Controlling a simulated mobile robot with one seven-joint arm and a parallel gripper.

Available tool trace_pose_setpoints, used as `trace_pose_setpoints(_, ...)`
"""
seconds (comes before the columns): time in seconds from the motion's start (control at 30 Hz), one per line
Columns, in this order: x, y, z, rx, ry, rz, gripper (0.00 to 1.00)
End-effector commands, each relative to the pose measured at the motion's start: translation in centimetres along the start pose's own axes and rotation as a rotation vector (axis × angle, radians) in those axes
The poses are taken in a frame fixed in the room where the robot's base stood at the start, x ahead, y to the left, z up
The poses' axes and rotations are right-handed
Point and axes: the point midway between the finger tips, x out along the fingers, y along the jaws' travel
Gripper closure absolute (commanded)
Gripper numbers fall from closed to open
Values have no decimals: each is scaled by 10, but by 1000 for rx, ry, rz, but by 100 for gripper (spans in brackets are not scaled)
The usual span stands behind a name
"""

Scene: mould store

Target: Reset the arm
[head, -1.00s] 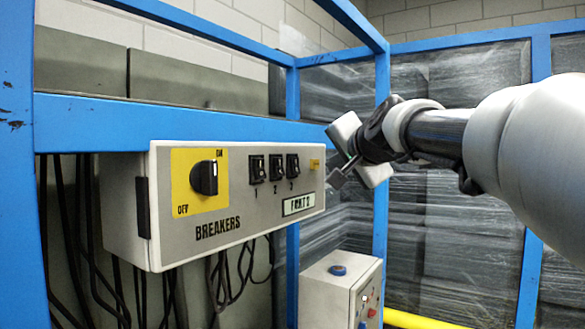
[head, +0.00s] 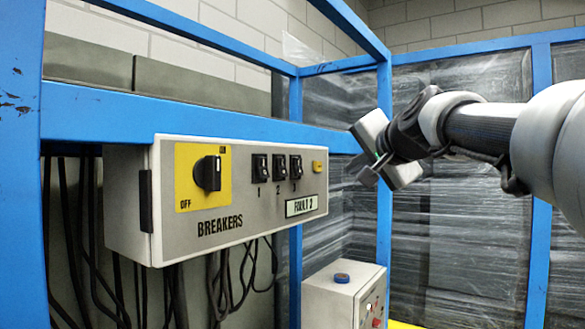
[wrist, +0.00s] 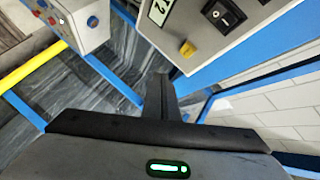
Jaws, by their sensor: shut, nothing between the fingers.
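My gripper (head: 368,172) is shut and empty, held in the air to the right of the breaker box (head: 260,217). In the wrist view the closed fingers of my gripper (wrist: 161,95) point toward the gap beside the box. The breaker box has a black rotary knob (head: 208,173) on a yellow plate, a row of black rocker switches (head: 277,168) numbered 1, 2 and another, and a small yellow button (head: 318,167). A label reading FAULT 2 (head: 302,205) is below the switches. The yellow button also shows in the wrist view (wrist: 187,49). My gripper touches none of these.
A blue steel frame (head: 200,122) carries the box, with an upright (head: 384,225) behind my gripper. A smaller grey control box (head: 330,295) with a blue button stands below. Black cables (head: 92,240) hang under the breaker box. Plastic-wrapped stacks (head: 460,240) fill the back.

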Motion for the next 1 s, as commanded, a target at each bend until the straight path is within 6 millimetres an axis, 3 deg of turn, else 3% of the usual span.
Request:
trace_pose_setpoints(0.23, -2, 1, 1, -5, -4, 4, 100)
trace_pose_setpoints(0.37, -20, 15, 20, -70, -58, 56, 100)
trace_pose_setpoints(0.47, -51, 44, 58, -186, -155, 139, 100)
trace_pose_setpoints(0.7, -152, 149, 164, -553, -450, 366, 100)
trace_pose_setpoints(0.9, -218, 223, 215, -768, -630, 500, 100)
trace_pose_setpoints(1.0, -234, 243, 226, -822, -677, 535, 100)
